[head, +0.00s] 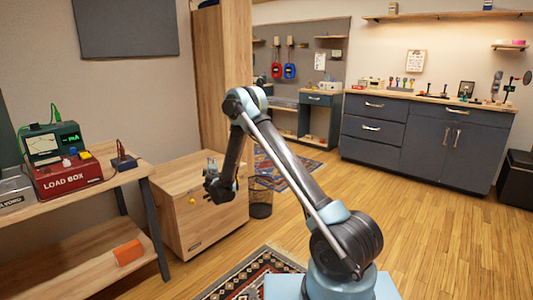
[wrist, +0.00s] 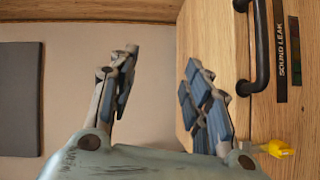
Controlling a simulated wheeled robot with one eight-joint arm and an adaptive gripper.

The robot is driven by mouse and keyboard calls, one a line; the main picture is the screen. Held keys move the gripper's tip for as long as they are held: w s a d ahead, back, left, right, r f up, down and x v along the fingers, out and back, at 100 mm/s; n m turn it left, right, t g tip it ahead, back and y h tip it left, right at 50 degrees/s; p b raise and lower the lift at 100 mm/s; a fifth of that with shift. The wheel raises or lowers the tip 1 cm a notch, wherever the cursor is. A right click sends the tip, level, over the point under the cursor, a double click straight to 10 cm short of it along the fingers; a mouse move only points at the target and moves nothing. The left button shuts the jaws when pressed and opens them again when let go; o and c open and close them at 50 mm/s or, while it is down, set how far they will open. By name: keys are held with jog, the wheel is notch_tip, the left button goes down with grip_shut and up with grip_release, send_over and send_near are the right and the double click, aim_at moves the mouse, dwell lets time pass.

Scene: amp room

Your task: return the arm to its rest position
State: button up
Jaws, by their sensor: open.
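My gripper (head: 212,166) hangs at the end of my bent arm, in front of a low wooden cabinet in the head view. In the wrist view my gripper (wrist: 160,90) has its two padded fingers spread apart, with nothing between them. Behind them are a bare wall and a wooden front with a dark handle (wrist: 262,50) and a label reading SOUND LEAK (wrist: 281,50). A yellow piece (wrist: 277,149) shows at the lower right of the wrist view. My arm rises from its base at the lower right of the head view and folds down at the elbow.
A wooden bench (head: 122,173) at left holds a red LOAD BOX (head: 68,176). An orange item (head: 129,252) lies on its lower shelf. The wooden cabinet (head: 175,225) and a dark mesh bin (head: 261,197) stand near my gripper. The wood floor (head: 420,225) at right is clear.

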jog(key=d+r+m+g+h, duration=0.1)
jog(key=d+r+m+h, duration=0.2)
jog(key=d+r, duration=0.55)
jog(key=d+r+m+g+h, duration=0.1)
jog(key=d+r+m+h, duration=0.15)
jog(key=d+r, duration=0.65)
jog(key=s+d+r+m+g+h, duration=0.1)
jog(key=s+d+r+m+g, duration=0.15)
jog(key=s+d, duration=0.65)
jog(key=s+d+r+m+g+h, duration=0.15)
jog(key=s+d+m, duration=0.35)
jog(key=d, duration=0.9)
jog(key=s+d+f+m+g, duration=0.15)
jog(key=s+d, duration=0.35)
jog(key=s, duration=0.6)
jog(key=s+d+f+m+g, duration=0.1)
jog(key=s+d+g, duration=0.3)
jog(key=s, duration=0.8)
jog(key=s+f+m+g+y, duration=0.1)
jog(key=s+f, duration=0.3)
jog(key=s, duration=0.7)
jog(key=s+f+m+g+y, duration=0.2)
jog(key=s+f, duration=0.3)
jog(key=s, duration=0.7)
jog(key=shift+s+d+f+y, duration=0.15)
jog(key=shift+d+f+y, duration=0.15)
jog(key=shift+d+y, duration=0.15)
